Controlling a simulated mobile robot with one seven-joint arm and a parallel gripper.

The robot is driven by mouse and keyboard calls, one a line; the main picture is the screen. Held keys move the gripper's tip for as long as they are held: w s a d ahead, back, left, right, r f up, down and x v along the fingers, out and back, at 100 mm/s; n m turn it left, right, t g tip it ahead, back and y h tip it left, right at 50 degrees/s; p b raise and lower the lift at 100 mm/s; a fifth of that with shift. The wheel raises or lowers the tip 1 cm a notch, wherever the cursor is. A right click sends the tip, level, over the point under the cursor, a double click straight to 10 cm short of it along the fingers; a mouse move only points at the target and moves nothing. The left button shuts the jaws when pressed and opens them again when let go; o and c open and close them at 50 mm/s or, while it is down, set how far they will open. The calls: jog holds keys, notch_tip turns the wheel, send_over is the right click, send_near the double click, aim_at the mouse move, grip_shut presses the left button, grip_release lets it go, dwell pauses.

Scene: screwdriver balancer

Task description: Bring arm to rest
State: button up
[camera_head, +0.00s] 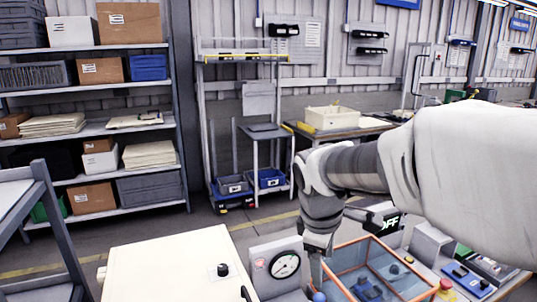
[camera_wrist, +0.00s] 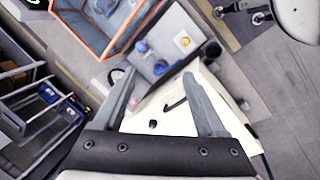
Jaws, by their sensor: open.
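My gripper (camera_wrist: 158,74) is open in the wrist view, its two grey fingers wide apart with nothing held between them. In the head view my white-sleeved arm comes in from the right and bends down, and my gripper (camera_head: 316,270) points downward beside the gauge panel. The fingertips are hard to make out there. No screwdriver can be made out in either view. A blue knob (camera_head: 319,297) shows just below my gripper at the bottom edge.
A cream cabinet top (camera_head: 165,262) is left of my gripper, with a gauge panel (camera_head: 283,264) between. An orange-framed clear box (camera_head: 375,246) stands close on the right. A shelf rack (camera_head: 92,130) with boxes is at the far left. Open floor lies behind.

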jog(key=s+d+r+m+t, duration=0.1)
jog(key=s+m, duration=0.5)
jog(key=s, duration=0.2)
jog(key=s+d+r+m+t+y, duration=0.1)
jog(key=s+d+m, duration=0.1)
jog(key=s+m, duration=0.4)
jog(key=shift+s+d+r+t+y, duration=0.3)
jog(key=shift+s+r+t, duration=0.1)
jog(key=shift+s, duration=0.6)
jog(key=shift+a, duration=0.2)
